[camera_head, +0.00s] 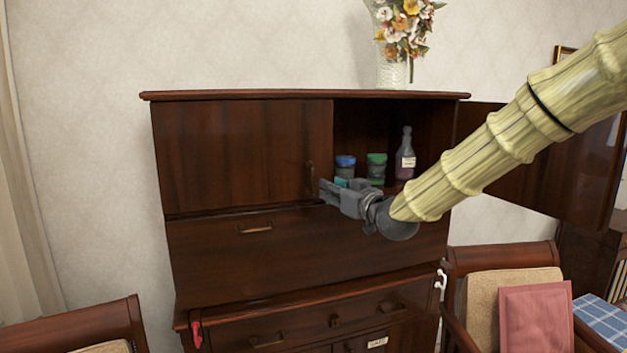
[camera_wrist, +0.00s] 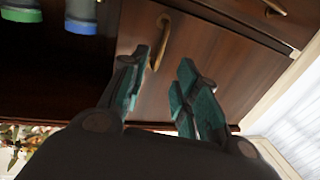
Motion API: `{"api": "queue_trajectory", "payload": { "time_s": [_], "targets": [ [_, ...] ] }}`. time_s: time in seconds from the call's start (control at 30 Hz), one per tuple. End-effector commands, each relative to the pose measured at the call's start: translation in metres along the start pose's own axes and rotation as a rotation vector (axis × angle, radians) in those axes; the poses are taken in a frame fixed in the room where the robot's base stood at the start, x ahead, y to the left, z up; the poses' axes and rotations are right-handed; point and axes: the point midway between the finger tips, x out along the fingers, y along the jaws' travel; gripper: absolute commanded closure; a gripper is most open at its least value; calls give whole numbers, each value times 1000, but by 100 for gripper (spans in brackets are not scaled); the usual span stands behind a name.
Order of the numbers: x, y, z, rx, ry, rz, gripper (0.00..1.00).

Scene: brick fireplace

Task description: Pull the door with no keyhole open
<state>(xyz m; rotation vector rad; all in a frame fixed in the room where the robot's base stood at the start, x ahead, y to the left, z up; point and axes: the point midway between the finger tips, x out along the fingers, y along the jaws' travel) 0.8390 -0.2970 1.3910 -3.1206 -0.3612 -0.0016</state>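The dark wooden cabinet's upper left door (camera_head: 240,158) is closed, with an upright brass handle (camera_head: 310,178) near its right edge. No keyhole can be made out on it. The upper right door (camera_head: 545,170) stands swung open to the right. My gripper (camera_head: 328,190) is just right of and below the closed door's handle. In the wrist view my gripper (camera_wrist: 163,62) is open and empty, its two fingers apart. There the handle (camera_wrist: 161,38) lies just beyond the fingertips, close to the left finger; I cannot tell whether they touch.
The open compartment holds a blue-lidded jar (camera_head: 345,165), a green-lidded jar (camera_head: 376,167) and a bottle (camera_head: 405,155). A vase of flowers (camera_head: 392,70) stands on top. A wide front with a handle (camera_head: 255,228) lies below the doors. Chairs (camera_head: 500,258) stand at both lower sides.

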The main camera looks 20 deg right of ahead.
Motion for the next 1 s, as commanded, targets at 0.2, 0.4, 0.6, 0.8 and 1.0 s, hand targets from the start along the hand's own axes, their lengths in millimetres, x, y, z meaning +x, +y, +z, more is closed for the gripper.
{"api": "queue_trajectory", "payload": {
  "time_s": [0.2, 0.4, 0.6, 0.8, 1.0],
  "targets": [
    [18, 0, -2, -1, -1, 0, 69],
    [42, 0, -2, 0, -1, 0, 69],
    [66, 0, -2, 0, -1, 0, 69],
    [88, 0, -1, 0, -2, 0, 69],
    [102, 0, 0, 0, -1, 0, 69]
  ]
}}
